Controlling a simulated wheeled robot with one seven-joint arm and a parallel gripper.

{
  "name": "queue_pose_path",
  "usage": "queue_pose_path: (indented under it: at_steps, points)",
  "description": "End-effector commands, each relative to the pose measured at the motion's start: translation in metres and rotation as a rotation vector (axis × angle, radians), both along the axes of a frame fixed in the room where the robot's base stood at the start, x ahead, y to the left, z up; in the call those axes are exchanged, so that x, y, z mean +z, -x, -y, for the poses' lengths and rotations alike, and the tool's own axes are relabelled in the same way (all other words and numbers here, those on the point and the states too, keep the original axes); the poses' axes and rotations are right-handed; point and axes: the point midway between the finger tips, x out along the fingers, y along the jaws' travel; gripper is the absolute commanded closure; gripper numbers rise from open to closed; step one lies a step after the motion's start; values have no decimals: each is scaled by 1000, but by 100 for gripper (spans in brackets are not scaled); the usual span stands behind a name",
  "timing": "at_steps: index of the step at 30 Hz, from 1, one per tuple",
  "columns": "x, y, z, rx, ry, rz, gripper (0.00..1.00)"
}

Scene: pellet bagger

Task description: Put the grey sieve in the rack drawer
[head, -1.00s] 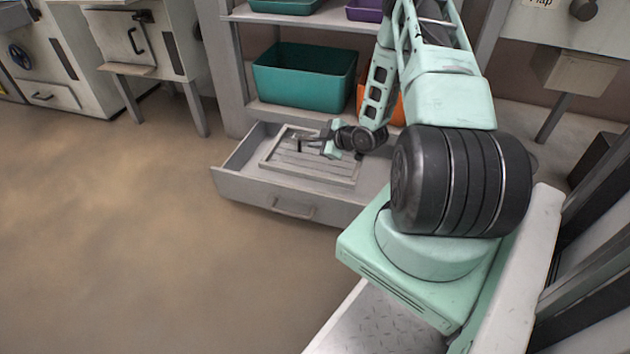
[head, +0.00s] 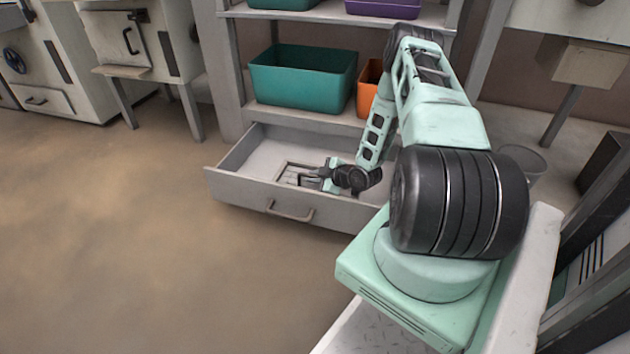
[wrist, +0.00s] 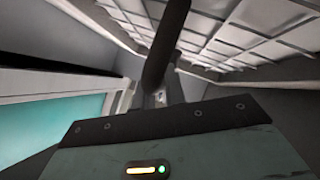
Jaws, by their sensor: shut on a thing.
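The grey sieve (head: 288,165), a flat slatted frame, is inside the open rack drawer (head: 245,193). The front wall of the drawer hides part of it in the head view. My gripper (head: 325,173) is shut on the sieve and reaches down into the drawer. I cannot tell whether the sieve touches the drawer floor.
A teal bin (head: 300,80) and an orange bin (head: 369,85) stand on the shelf above the drawer. A purple bin (head: 385,8) sits higher up. Grey cabinets (head: 130,45) stand at the left. The floor in front of the drawer is clear.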

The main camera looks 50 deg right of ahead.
Motion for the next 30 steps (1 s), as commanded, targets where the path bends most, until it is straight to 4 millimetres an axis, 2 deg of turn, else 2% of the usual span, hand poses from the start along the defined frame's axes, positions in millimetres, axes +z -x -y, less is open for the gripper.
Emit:
queue_pose_path:
  at_steps: [8,9,11,22,26,30]
  points:
    - [-1,-1,0,0,1,1,100]
    - [-1,0,0,1,1,0,82]
    - [-1,0,0,1,1,0,66]
    - [5,2,0,0,0,0,66]
    - [16,17,1,0,0,-1,66]
    - [32,42,1,-2,-1,-3,66]
